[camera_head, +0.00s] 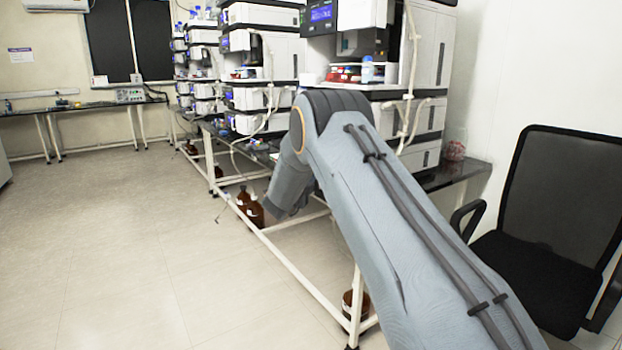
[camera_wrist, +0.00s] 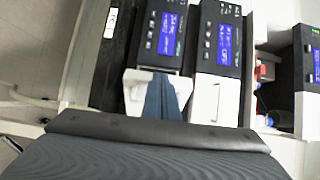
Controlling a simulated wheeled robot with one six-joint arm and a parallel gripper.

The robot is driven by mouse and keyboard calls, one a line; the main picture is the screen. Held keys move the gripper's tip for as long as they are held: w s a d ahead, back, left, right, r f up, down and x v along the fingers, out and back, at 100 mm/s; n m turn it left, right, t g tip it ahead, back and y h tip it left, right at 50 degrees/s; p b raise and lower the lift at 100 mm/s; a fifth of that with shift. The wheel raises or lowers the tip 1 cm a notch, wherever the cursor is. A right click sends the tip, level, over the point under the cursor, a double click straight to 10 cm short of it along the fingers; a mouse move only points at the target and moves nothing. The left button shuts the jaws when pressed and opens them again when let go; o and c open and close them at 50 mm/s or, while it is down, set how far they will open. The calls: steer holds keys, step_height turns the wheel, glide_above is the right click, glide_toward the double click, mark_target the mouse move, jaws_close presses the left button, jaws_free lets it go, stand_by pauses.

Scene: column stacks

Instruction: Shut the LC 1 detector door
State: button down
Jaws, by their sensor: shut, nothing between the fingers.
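In the wrist view, my gripper (camera_wrist: 162,98) shows as a narrow blue-grey tip in front of a module, shut and empty. Two instrument modules with black panels and blue displays stand side by side there, the left one (camera_wrist: 148,35) and the right one (camera_wrist: 229,30). A white flap-like part (camera_wrist: 131,88) surrounds my gripper tip below the left display; I cannot tell for sure whether it is the detector door or how far open it is. A plain white front (camera_wrist: 214,99) lies below the right display. In the head view, my arm hides my gripper and part of the bench.
In the head view, a near instrument stack (camera_head: 433,45) and a farther stack (camera_head: 265,55) stand along the bench, with loose tubing. Brown bottles (camera_head: 255,213) stand under it. A black chair (camera_head: 560,210) is at right. The floor (camera_head: 120,240) at left is clear.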

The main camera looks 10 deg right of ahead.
steer(key=shift+w+m+g+h+b, duration=0.4)
steer(key=shift+w+g+h+b, duration=0.1)
steer(key=shift+w+h+b, duration=0.15)
stand_by(1.0)
